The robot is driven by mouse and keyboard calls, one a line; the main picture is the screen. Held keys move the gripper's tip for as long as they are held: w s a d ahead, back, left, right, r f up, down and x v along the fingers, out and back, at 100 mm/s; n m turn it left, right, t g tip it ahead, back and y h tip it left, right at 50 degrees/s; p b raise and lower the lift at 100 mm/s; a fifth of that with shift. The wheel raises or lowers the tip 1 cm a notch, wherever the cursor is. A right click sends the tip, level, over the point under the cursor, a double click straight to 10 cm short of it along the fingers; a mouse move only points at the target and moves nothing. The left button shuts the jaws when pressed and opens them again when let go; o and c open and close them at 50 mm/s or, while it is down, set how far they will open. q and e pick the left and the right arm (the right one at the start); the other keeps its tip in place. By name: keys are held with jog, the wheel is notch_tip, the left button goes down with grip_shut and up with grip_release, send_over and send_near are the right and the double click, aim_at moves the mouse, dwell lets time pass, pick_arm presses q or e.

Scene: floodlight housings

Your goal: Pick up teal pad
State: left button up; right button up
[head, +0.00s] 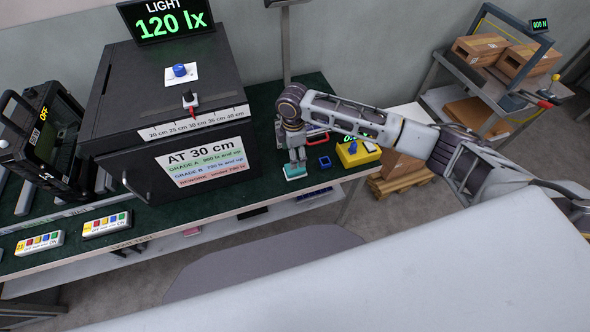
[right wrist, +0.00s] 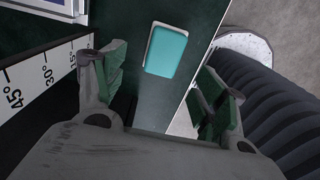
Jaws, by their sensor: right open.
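The teal pad (head: 295,171) lies near the front edge of the dark green bench top, to the right of the black box. In the right wrist view the teal pad (right wrist: 166,51) shows between and beyond the fingers, on a pale base. My right gripper (head: 296,161) points down just above the pad in the head view. In the right wrist view my right gripper (right wrist: 165,85) is open, a finger on each side, with nothing between the tips. I cannot tell whether the fingertips touch the bench. My left gripper is not in view.
The black box (head: 170,108) with a printed sign stands close to the left of the gripper. A blue square piece (head: 325,162) and a yellow device (head: 357,153) lie to the right. The bench's front edge (head: 250,207) is close to the pad.

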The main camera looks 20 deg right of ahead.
jog(key=shift+f, duration=1.4)
jog(key=shift+s+d+f+p, duration=0.1)
jog(key=shift+s+f+p, duration=0.1)
jog(key=shift+f, duration=0.7)
jog(key=shift+s+d+f+p, duration=0.1)
jog(key=shift+s+f, duration=0.05)
jog(key=shift+f, duration=1.55)
jog(key=c, duration=1.1)
